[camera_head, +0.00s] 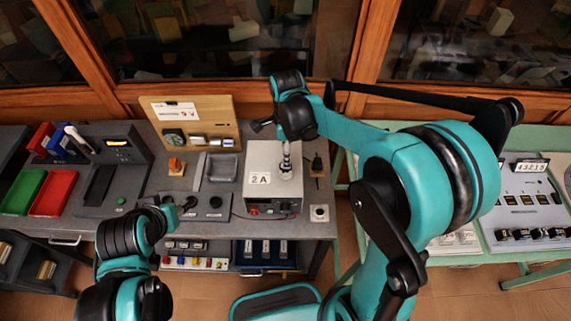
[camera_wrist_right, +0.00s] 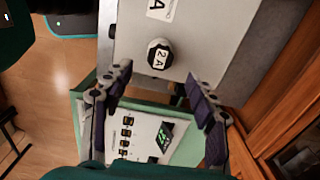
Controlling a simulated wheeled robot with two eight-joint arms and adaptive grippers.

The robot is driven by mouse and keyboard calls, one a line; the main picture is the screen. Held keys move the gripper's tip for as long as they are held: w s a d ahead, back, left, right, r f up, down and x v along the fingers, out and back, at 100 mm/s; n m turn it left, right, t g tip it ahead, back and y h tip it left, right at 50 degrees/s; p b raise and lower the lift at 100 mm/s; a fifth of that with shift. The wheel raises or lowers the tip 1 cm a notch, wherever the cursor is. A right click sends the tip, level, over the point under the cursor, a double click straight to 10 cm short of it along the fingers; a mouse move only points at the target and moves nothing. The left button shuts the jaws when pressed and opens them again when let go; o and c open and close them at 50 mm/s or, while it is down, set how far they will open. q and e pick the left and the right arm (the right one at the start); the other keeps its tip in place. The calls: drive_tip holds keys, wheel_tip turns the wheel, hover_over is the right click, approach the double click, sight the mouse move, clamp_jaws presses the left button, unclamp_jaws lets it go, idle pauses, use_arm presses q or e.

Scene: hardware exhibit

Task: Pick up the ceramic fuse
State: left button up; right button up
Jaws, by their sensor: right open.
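The ceramic fuse (camera_wrist_right: 159,53) is a short white piece with a dark rim and a "2 A" label. It stands on top of a pale box (camera_head: 259,162) marked "2 A", and also shows in the head view (camera_head: 286,169). My right gripper (camera_wrist_right: 160,82) is open in the right wrist view, its fingers spread on either side below the fuse and not touching it. In the head view the right gripper (camera_head: 284,128) is above the back of the box, partly hidden by its own wrist. My left gripper (camera_head: 178,207) is low at the bench's front; its jaws are unclear.
The box stands on a grey bench (camera_head: 227,228). A wooden panel marked "9 V" (camera_head: 190,112) stands behind, left of the box. Red (camera_head: 54,192) and green (camera_head: 22,191) trays lie far left. A green bench with a control panel (camera_head: 535,205) is at right.

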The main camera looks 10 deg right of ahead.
drive_tip(key=shift+w+f, duration=0.1)
drive_tip(key=shift+f, duration=0.25)
wheel_tip(320, 180, down, 7)
drive_tip(key=shift+a+f+b, duration=0.1)
drive_tip(key=shift+f+b, duration=0.1)
drive_tip(key=shift+b, duration=0.9)
drive_tip(key=c, duration=1.2)
